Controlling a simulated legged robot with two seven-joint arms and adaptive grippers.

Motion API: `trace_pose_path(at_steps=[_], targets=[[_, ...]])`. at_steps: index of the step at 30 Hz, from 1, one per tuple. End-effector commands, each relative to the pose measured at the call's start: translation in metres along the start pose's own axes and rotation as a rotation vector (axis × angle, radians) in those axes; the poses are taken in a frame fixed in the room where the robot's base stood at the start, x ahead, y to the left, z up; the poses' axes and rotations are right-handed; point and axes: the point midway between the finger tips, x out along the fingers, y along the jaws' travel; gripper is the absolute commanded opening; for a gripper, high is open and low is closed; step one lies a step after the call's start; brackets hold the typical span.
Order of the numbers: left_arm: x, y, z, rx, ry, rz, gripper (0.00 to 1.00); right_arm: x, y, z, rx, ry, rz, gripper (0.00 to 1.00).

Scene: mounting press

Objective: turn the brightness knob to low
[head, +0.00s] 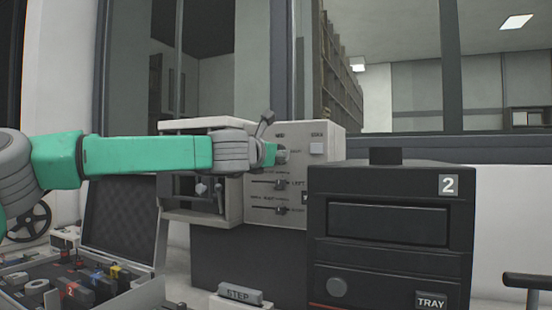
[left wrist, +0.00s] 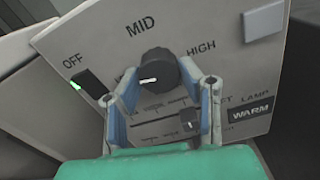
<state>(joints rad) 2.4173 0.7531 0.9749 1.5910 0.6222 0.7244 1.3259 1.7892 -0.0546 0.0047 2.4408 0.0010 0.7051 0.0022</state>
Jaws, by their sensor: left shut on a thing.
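The brightness knob (left wrist: 163,70) is a dark round knob on the light panel (left wrist: 70,45), with MID above it and HIGH at its upper right. Its white pointer mark points left, away from MID and HIGH. In the head view the green left arm reaches in from the left, and the gripper (head: 270,154) is at the knob (head: 282,155) on the grey box's front. My right gripper is not in view.
Sliders (head: 280,185) sit just below the knob; a lit OFF switch (left wrist: 88,88) is at its left. A black machine marked 2 (head: 390,180) stands close on the right. An open case (head: 135,290) of parts and a STEP block (head: 238,294) are in front.

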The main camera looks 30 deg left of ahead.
Motion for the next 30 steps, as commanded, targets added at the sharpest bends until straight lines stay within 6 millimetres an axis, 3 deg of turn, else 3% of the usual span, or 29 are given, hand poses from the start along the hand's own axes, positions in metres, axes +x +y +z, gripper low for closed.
trace_pose_path(at_steps=[1,11,12,14,25,30], targets=[[0.001,-0.002,-0.009,-0.003,0.014,-0.004,0.04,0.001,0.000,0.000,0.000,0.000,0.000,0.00],[0.002,-0.002,-0.008,-0.005,0.013,-0.004,0.04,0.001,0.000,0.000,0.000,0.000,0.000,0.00],[0.002,-0.002,-0.008,-0.005,0.013,-0.004,0.36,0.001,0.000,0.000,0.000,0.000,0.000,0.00],[0.001,-0.002,-0.007,-0.004,0.012,-0.003,0.53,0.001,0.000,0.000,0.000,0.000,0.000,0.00],[-0.004,-0.001,-0.001,-0.004,0.002,0.000,0.53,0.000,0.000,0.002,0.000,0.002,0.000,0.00],[-0.027,0.000,0.000,-0.005,0.001,-0.001,0.53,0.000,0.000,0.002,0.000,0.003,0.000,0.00]])
